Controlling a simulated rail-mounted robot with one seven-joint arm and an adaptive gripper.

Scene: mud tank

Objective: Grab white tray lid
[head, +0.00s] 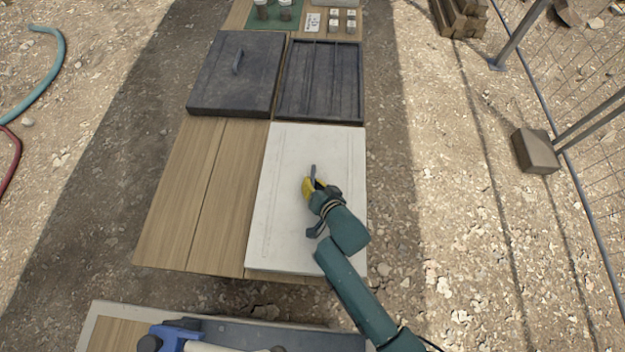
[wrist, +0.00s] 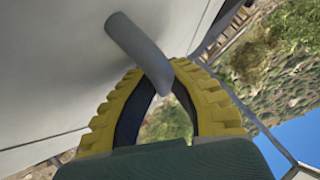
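The white tray lid (head: 290,155) lies flat on the near right part of the wooden table. Its pale surface also fills the left of the wrist view (wrist: 50,70). A grey bar handle (head: 313,172) stands up from the lid's middle. My gripper (head: 312,184) is over the lid at this handle. In the wrist view the yellow ribbed fingers (wrist: 160,80) come together at the tips around the grey handle (wrist: 138,48), with the bar between them. The lid still rests on the table. The tray under the lid is hidden.
Behind the white lid are a dark lid with a handle (head: 215,90) and a dark ribbed tray (head: 320,75). Small jars and blocks (head: 340,20) stand at the far end. Bare planks (head: 190,200) lie to the left. A wire fence (head: 580,90) runs at the right.

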